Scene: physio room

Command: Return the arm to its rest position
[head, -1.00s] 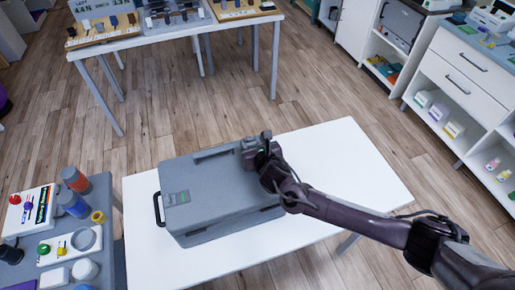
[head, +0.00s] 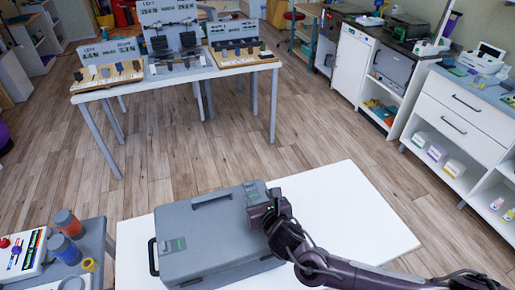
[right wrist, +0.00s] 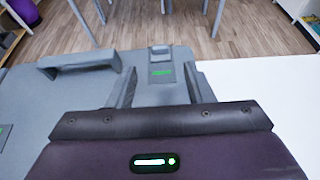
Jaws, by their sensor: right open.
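My right gripper (head: 264,208) is over the right part of a closed grey case (head: 215,220). In the right wrist view its two fingers (right wrist: 160,90) are apart, with nothing held between them. The case lid (right wrist: 90,88) lies below and ahead of the fingers, with a raised handle bar and a latch with a green mark (right wrist: 161,72). Whether the fingers touch the lid cannot be told. My right arm comes in from the lower right. My left gripper is not in view.
The case lies on a white table (head: 345,205), whose right part is bare. A side table with bottles (head: 68,222) stands at the left. A display table (head: 175,75) stands at the back. White drawers (head: 460,110) line the right. Wooden floor lies between.

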